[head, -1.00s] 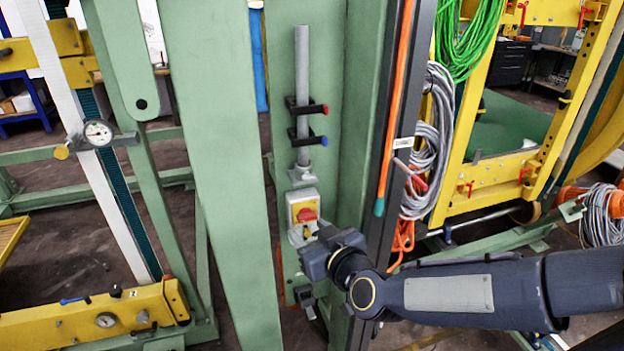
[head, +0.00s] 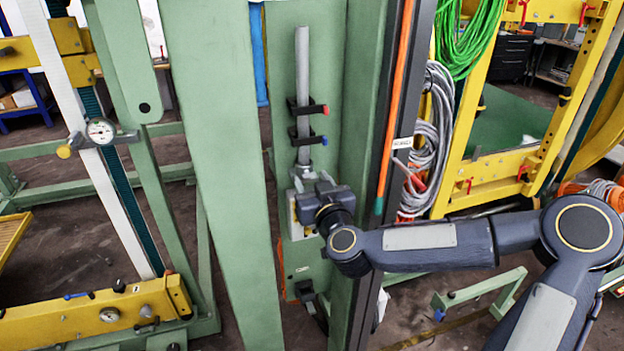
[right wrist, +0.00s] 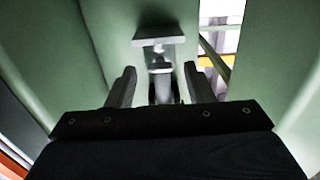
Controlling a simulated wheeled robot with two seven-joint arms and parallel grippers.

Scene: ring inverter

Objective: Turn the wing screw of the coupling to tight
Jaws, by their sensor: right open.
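The coupling (head: 301,171) is the grey fitting at the lower end of an upright grey pipe (head: 302,70) on the green column. My right gripper (head: 312,187) is right at it in the head view and covers its lower part. In the right wrist view the gripper (right wrist: 161,76) is open, with one finger on each side of a small grey stem (right wrist: 160,66) below a flat grey block (right wrist: 158,36). I cannot tell which part is the wing screw, or whether the fingers touch it. My left gripper is in no view.
Two black clamps with a red knob (head: 325,109) and a blue knob (head: 323,141) stick out above the coupling. An orange rod (head: 396,100) and grey cable coils (head: 430,135) hang on the right.

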